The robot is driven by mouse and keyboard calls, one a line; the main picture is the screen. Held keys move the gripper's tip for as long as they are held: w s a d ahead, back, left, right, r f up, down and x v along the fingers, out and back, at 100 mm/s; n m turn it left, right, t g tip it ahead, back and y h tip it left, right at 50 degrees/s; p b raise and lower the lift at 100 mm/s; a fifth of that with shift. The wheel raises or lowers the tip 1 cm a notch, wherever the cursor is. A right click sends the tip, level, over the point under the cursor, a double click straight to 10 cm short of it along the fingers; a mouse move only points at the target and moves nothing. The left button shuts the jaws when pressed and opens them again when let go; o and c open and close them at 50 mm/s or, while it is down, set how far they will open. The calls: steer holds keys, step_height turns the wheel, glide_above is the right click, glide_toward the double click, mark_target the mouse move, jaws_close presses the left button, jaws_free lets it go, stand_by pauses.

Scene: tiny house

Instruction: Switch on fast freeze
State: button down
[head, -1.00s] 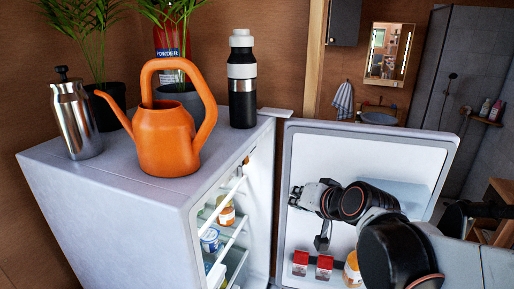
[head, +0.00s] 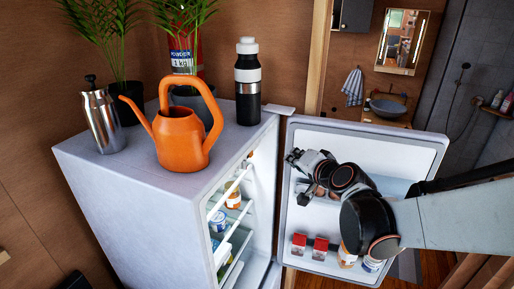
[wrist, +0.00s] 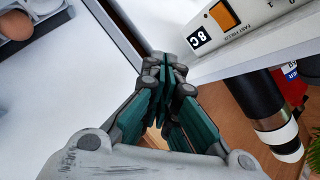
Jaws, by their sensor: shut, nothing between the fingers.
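The fridge (head: 170,180) stands with its door (head: 385,137) open to the right. In the wrist view, a white control panel (wrist: 265,38) runs across the upper right. It carries an orange switch (wrist: 222,15) in a dark frame, with a label that seems to say freeze. Beside it is a small dark display (wrist: 200,38) reading about 8C. I cannot tell whether the switch is on. My gripper (wrist: 172,62) is shut and empty, its fingertips to the left of the panel and below the switch in the picture. In the head view my gripper (head: 292,157) is by the door's left inner edge.
On the fridge top stand an orange watering can (head: 180,138), a steel press (head: 103,120), a black and white bottle (head: 247,85) and potted plants. Door shelves hold red items (head: 299,243) and jars (head: 346,257). Eggs (wrist: 15,25) show in the wrist view.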

steer(key=shift+a, duration=0.1)
steer(key=w+a+f, duration=0.1)
steer(key=w+a, duration=0.2)
steer(key=a, duration=0.5)
steer(key=shift+b, duration=0.45)
steer(key=shift+a, duration=0.15)
stand_by(1.0)
steer(key=shift+w+a+f, duration=0.1)
steer(key=shift+a, duration=0.15)
steer(key=shift+w+a+b, duration=0.15)
steer(key=shift+a+b, duration=0.1)
steer(key=shift+b, duration=0.05)
stand_by(0.7)
steer(key=shift+d, duration=0.15)
steer(key=shift+s+d, duration=0.3)
steer(key=shift+d, duration=0.25)
